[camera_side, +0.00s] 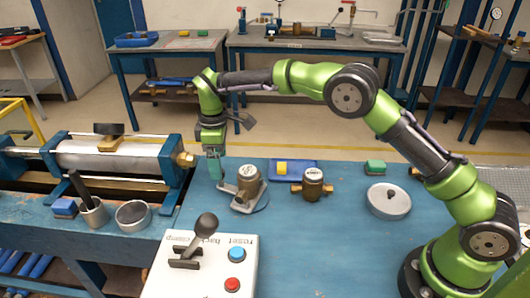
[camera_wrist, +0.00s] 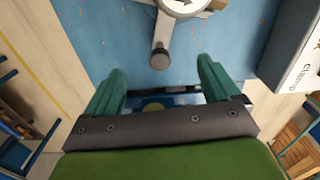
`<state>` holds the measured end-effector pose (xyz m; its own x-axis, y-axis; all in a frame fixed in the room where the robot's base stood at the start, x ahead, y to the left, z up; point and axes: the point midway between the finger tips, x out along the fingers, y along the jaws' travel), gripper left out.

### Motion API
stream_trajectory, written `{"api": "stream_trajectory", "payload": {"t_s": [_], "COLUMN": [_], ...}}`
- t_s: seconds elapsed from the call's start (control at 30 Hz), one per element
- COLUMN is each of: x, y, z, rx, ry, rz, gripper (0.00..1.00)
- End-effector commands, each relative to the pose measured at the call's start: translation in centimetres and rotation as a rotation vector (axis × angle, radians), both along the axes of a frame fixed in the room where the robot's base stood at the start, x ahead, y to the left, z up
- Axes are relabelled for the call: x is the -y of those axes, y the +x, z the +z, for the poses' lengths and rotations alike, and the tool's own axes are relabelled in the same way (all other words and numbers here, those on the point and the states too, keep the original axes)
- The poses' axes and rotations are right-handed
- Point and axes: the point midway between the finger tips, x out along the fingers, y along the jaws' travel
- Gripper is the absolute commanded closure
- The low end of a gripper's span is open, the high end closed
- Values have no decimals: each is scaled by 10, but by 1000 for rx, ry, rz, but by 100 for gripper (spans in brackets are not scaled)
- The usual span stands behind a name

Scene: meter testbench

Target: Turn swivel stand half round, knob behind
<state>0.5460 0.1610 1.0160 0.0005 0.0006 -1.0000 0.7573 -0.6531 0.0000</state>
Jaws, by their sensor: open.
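The swivel stand (camera_side: 243,201) is a grey bracket on a flat round base on the blue bench, with a brass meter (camera_side: 249,180) on it. In the wrist view a grey arm of the stand (camera_wrist: 162,30) ends in a dark round knob (camera_wrist: 160,59). Part of a dial with an arrow (camera_wrist: 182,4) shows at the top edge. My gripper (camera_side: 215,173) points down at the stand's left side in the side view. In the wrist view my gripper (camera_wrist: 161,76) is open, its two teal fingers apart, with the knob just beyond the gap between them. I see nothing held.
A second brass meter (camera_side: 313,187) stands to the right, before a blue tray (camera_side: 308,167). A white box with lever and buttons (camera_side: 205,265) stands in front. A clamp cylinder (camera_side: 110,158) is at left.

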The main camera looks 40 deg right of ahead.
Motion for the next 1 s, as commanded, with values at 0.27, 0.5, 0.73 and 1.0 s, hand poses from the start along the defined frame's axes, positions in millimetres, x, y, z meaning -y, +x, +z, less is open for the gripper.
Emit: {"api": "stream_trajectory", "payload": {"t_s": [0.27, 0.5, 0.73, 1.0], "x": [0, 0, 0, 0], "y": [0, 0, 0, 0], "z": [0, -2, -9, -17], "rx": [-1, -1, -2, -2], "ry": [-1, -1, -1, -1], "rz": [-1, 0, -1, -1], "gripper": [11, 11, 11, 11]}}
